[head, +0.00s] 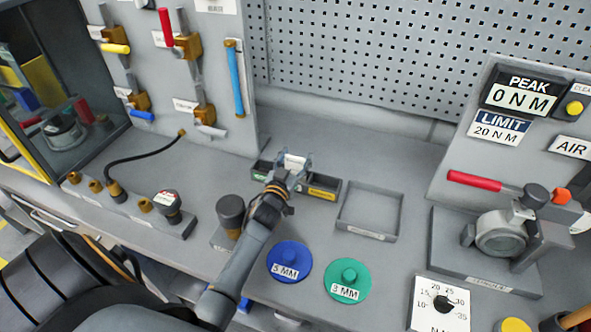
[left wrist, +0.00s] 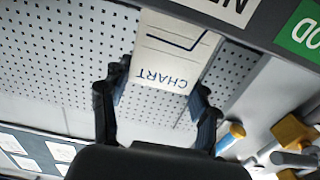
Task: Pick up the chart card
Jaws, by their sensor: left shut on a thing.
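The chart card (left wrist: 172,50) is a cream card with "CHART" and a blue line, upside down in the left wrist view. In the head view the card (head: 293,161) shows as a small pale patch at the divided dark tray. My left gripper (head: 292,172) is shut on the card, with one dark finger at each side of it in the left wrist view (left wrist: 160,92). The gripper and arm hide part of the tray in the head view. Whether the card touches the tray cannot be told. My right gripper does not show.
The divided tray (head: 322,193) has green and yellow labels. An empty grey tray (head: 372,211) lies to its right. A pegboard (head: 360,60) rises behind. A red-handled valve fixture (head: 500,232) stands at right.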

